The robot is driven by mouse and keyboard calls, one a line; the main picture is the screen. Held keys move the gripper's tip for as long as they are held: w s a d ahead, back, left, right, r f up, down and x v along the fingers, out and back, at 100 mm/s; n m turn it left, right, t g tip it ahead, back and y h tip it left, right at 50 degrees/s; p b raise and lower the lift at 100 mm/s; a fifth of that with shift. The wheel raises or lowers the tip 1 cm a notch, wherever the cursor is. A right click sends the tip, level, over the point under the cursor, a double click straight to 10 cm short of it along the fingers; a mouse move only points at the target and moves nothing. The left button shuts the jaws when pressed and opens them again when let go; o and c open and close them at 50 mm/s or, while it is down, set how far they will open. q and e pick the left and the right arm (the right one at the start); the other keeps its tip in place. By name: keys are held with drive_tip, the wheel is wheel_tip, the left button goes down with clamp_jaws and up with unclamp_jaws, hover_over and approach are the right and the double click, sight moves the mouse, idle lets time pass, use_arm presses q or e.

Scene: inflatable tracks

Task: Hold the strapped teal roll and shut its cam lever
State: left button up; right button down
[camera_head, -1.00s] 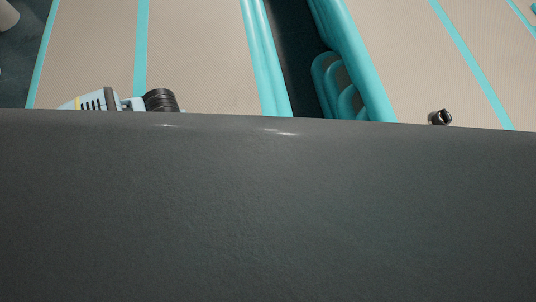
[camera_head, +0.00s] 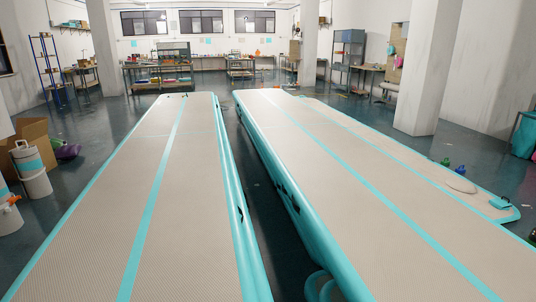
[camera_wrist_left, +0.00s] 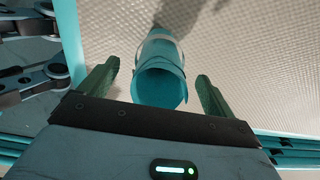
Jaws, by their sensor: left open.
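In the left wrist view a teal roll (camera_wrist_left: 160,82) lies on a beige woven surface (camera_wrist_left: 245,60), with its open end facing the camera. A pale strap (camera_wrist_left: 160,38) goes around it farther back. My left gripper (camera_wrist_left: 158,72) is open, with one green finger on each side of the roll's near end and visible gaps between. I cannot tell the exact depth. The cam lever cannot be made out.
In the head view, a left track (camera_head: 100,225) and a right track (camera_head: 300,150) run away with a dark floor gap between. A white pillar (camera_head: 428,70), a cardboard box (camera_head: 32,135) and white canisters (camera_head: 30,170) stand beside the tracks.

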use_arm(q)
wheel_tip(320, 180, up, 12)
idle(0.5)
